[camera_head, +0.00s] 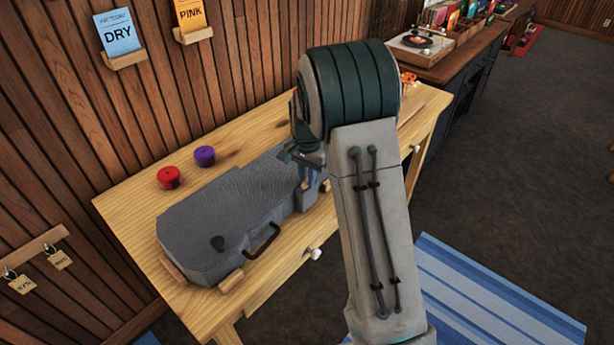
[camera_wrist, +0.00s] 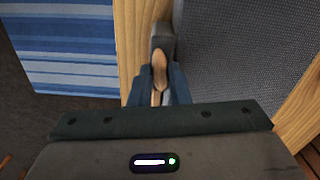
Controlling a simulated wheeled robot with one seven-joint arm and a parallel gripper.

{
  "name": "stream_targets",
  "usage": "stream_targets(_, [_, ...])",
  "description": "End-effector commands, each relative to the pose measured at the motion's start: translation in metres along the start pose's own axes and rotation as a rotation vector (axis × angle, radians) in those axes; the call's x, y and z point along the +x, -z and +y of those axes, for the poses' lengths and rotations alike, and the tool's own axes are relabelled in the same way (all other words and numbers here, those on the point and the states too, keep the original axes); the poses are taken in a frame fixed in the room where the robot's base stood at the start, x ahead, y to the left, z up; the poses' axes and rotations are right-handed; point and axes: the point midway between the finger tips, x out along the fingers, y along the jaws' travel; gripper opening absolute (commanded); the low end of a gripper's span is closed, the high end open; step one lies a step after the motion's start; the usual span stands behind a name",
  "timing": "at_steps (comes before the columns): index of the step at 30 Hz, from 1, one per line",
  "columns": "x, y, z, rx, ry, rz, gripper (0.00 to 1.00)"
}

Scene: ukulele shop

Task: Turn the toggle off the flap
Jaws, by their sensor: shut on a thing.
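A grey ukulele-shaped case (camera_head: 225,215) lies on the wooden bench, and its textured grey top (camera_wrist: 250,50) fills the right of the wrist view. A small tan wooden toggle (camera_wrist: 159,66) stands out lengthwise over a dark grey flap (camera_wrist: 164,36) at the case's edge. My gripper (camera_wrist: 159,92) is shut on the toggle's near end, between its two blue-grey fingers. I cannot tell how far the toggle is turned.
The case has a dark handle (camera_head: 262,241) on its front side. A red round container (camera_head: 168,177) and a purple one (camera_head: 205,156) stand behind it on the bench (camera_head: 128,208). A white drawer knob (camera_head: 316,254) sticks out in front. A blue striped rug (camera_head: 480,290) lies on the floor.

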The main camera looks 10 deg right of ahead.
Motion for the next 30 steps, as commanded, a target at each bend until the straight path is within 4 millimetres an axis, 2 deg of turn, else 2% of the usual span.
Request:
stream_targets(12, [-0.001,0.0002,-0.001,0.169,0.002,0.001,0.0])
stream_targets(28, [-0.0011,0.0003,-0.0009,0.189,0.003,0.001,0.0])
stream_targets(29, [-0.0011,0.0003,-0.0009,0.189,0.003,0.001,0.24])
stream_targets(30, [-0.001,0.0003,-0.0008,0.189,0.003,0.001,0.36])
